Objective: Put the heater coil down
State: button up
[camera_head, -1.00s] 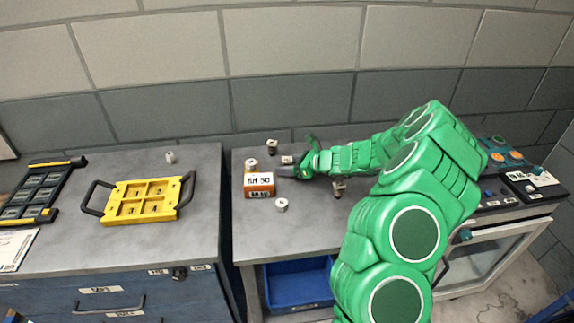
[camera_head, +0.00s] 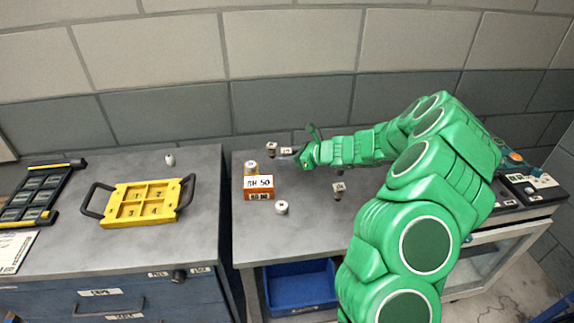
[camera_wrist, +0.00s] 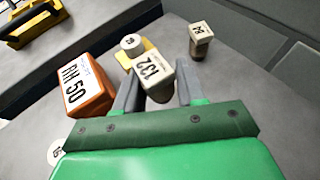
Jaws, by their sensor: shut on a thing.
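My gripper (camera_wrist: 158,80) is shut on the heater coil (camera_wrist: 154,74), a small pale piece with a label reading 132, between its two grey fingers. In the head view my gripper (camera_head: 292,154) is over the back of the right-hand worktop, and the coil (camera_head: 286,151) shows small at its tip. The coil's lower end is hidden, so I cannot tell whether it touches the worktop. A yellow piece with a white cylinder (camera_wrist: 131,44) is close behind it to the left.
An orange box (camera_head: 259,191) stands left of my gripper. Small labelled pieces stand behind (camera_head: 271,148), in front (camera_head: 281,208) and to the right (camera_head: 338,188). A yellow tray (camera_head: 148,202) lies on the left worktop (camera_head: 195,240), across a gap. The right worktop's front (camera_head: 262,240) is clear.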

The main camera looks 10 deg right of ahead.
aim_at(288, 150)
notch_tip(288, 150, up, 5)
jog(key=shift+d+r, duration=0.1)
jog(key=s+d+r+m+t+h, duration=0.2)
jog(key=s+d+r+m+t, duration=0.15)
jog(key=d, duration=0.35)
jog(key=shift+g, duration=0.25)
jog(key=w+f, duration=0.3)
jog(key=w, duration=0.1)
jog(key=w+f, duration=0.2)
jog(key=w, duration=0.2)
jog(key=w+f, duration=0.3)
jog(key=w, duration=0.1)
jog(key=shift+w+d+f, duration=0.2)
jog(key=shift+d+f, duration=0.15)
jog(key=shift+d, duration=0.05)
jog(key=shift+w+d+f, duration=0.1)
jog(key=shift+w+f, duration=0.25)
jog(key=shift+w, duration=0.05)
jog(key=shift+w+f, duration=0.15)
jog(key=shift+f, duration=1.65)
jog(key=shift+f, duration=0.15)
